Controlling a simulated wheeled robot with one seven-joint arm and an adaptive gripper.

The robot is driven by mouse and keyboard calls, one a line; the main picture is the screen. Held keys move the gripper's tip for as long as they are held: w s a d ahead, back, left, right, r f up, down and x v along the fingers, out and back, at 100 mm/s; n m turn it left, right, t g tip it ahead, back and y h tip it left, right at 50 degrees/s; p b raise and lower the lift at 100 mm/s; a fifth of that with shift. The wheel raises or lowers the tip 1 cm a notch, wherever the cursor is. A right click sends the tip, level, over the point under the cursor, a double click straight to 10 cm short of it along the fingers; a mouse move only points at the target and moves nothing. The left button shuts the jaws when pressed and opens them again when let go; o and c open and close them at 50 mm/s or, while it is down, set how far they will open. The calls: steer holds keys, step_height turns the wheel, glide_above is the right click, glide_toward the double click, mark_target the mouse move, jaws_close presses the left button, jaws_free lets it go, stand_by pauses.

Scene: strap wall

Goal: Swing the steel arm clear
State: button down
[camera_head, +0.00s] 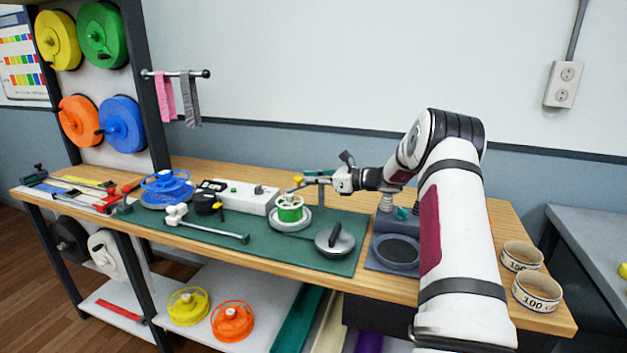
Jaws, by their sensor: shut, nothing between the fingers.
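A grey metal arm (317,180) sits crosswise on a short upright post at the back of the green mat, with a yellow piece (298,180) at its left end. It lies just behind and above a green spool (290,208) on a round pale base. My gripper (342,180) is beside the right end of this arm, pointing left, and is shut with nothing visible in it. I cannot tell whether it touches the arm. Another steel bar (190,73) sticks out from the wall panel, with a pink and a grey strap hanging from it.
A round grey disc with a handle (335,240) lies on the green mat (225,245). A white box (240,197), a blue spool (167,187) and a white-headed rod (215,225) are to the left. Two tape rolls (537,290) stand at the bench's right end.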

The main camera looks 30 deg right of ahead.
mark_target(304, 185)
steer(key=shift+w+a+m+t+h, duration=0.15)
steer(key=shift+w+m+t+h, duration=0.25)
steer(key=shift+h, duration=0.4)
steer(key=shift+w+a+m+b, duration=0.15)
steer(key=shift+w+a+b, duration=0.1)
steer(key=shift+w, duration=0.25)
steer(key=shift+w+a+m+b, duration=0.15)
steer(key=shift+w+b, duration=0.05)
steer(key=shift+w, duration=0.3)
steer(key=m+h, duration=0.1)
steer(key=w+t+h+b, duration=0.1)
steer(key=shift+w+a+m+h, duration=0.2)
steer(key=shift+m+h, duration=0.2)
steer(key=shift+w+d+b, duration=0.2)
steer(key=shift+w+b, duration=0.2)
steer(key=shift+w, duration=0.25)
steer(key=shift+w+d+b, duration=0.25)
steer(key=shift+w+b, duration=0.1)
steer(key=shift+w, duration=0.3)
steer(key=shift+w+d+b, duration=0.2)
steer(key=shift+w+b, duration=0.2)
steer(key=shift+w, duration=0.25)
